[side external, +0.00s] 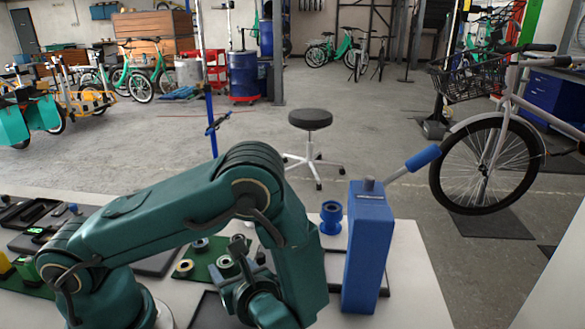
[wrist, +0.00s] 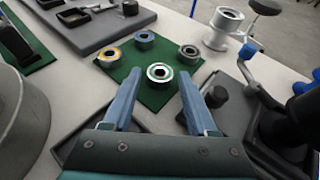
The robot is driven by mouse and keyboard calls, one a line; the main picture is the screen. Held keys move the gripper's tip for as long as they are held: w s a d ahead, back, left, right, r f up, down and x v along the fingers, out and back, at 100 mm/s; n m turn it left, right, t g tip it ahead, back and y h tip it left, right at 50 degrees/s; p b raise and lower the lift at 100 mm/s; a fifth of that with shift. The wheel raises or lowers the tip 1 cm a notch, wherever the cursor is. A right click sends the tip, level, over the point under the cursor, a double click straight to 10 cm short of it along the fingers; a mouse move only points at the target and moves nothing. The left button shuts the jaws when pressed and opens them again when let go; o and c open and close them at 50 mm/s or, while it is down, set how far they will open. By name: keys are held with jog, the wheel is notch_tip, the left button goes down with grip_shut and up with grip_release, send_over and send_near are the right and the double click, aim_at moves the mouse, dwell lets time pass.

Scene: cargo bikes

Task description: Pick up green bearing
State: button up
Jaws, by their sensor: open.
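A bearing with a green-tinged ring and a bright metal face (wrist: 159,73) lies at the near edge of a green mat (wrist: 133,84) in the wrist view. It appears to be the green bearing. My gripper (wrist: 157,84) is open and empty, its two blue-grey fingers pointing toward this bearing from either side in the picture. The bearing shows beyond the fingers, and I see no contact. In the side view my arm and wrist hide much of the mat (side external: 207,256), and I cannot make out the fingertips there.
Other bearings share the mat: an orange-ringed one (wrist: 111,54), a teal-blue one (wrist: 144,38) and a dark grey one (wrist: 188,54). A blue press (side external: 366,245) with a lever stands to the right. A grey tray (wrist: 98,22) lies beyond the mat.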

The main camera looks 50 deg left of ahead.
jog(key=shift+a+f, duration=0.15)
jog(key=shift+a, duration=0.15)
grip_shut()
jog(key=shift+r, duration=0.2)
